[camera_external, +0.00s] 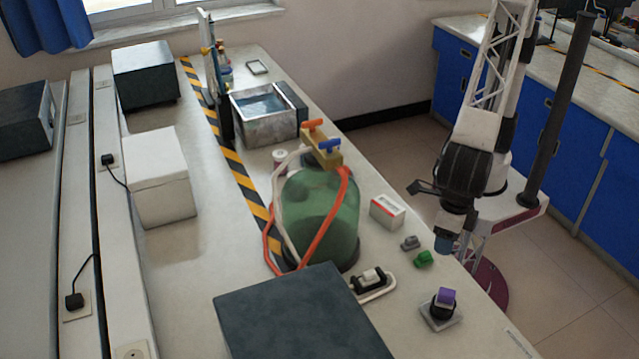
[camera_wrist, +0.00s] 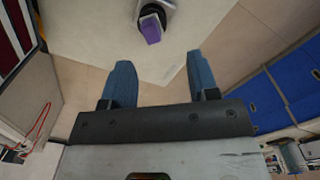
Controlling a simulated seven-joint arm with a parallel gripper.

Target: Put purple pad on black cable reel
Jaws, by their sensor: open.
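The purple pad (camera_external: 447,296) is a small block near the right edge of the workbench, above or against a round black object (camera_external: 441,311) that looks like the black cable reel. I cannot tell whether it rests on top or leans on it. The reel sits on a grey square plate (camera_external: 430,320). The wrist view shows the purple pad (camera_wrist: 151,29) and black reel (camera_wrist: 152,10) at the top, beyond my fingertips. My gripper (camera_wrist: 160,65) is open and empty, with two blue fingers apart. In the external view my gripper (camera_external: 445,243) hangs above and behind the pad, clear of it.
A green block (camera_external: 423,259), a small grey piece (camera_external: 410,243) and a white-and-red box (camera_external: 387,211) lie along the bench edge. A black item with a white loop (camera_external: 372,283) lies left of the reel. A large green bottle (camera_external: 320,210) with hoses and a dark box (camera_external: 300,318) stand farther left.

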